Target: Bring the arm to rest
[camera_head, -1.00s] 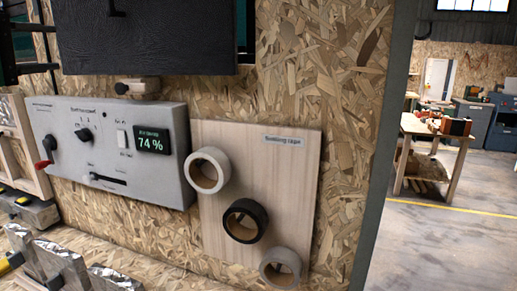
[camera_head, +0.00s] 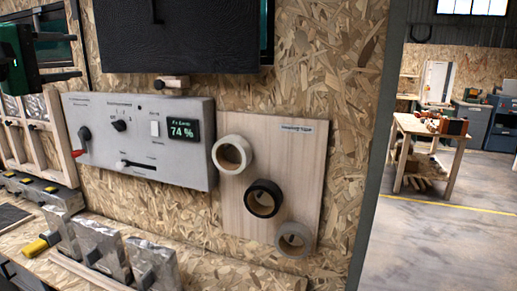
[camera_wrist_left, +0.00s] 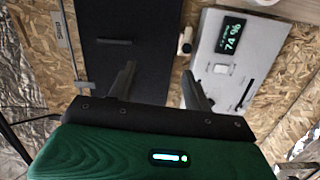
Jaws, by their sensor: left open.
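My left gripper (camera_head: 77,55) is at the upper left edge of the head view, its green body partly cut off. Its two dark fingers point right, spread apart with nothing between them. It is beside the black panel (camera_head: 180,38) and above the grey control box (camera_head: 90,105). In the left wrist view, the gripper (camera_wrist_left: 158,72) has its fingers apart and empty, with the black panel and the control box (camera_wrist_left: 213,50) beyond them. My right gripper is in neither view.
The box display (camera_head: 184,130) reads 74 %. Tape rolls (camera_head: 263,198) hang on a wooden board (camera_head: 300,165). Foil-wrapped blocks (camera_head: 100,250) stand on the bench (camera_head: 190,245). A wooden frame (camera_head: 45,150) stands at left. Open floor (camera_head: 440,240) lies at right.

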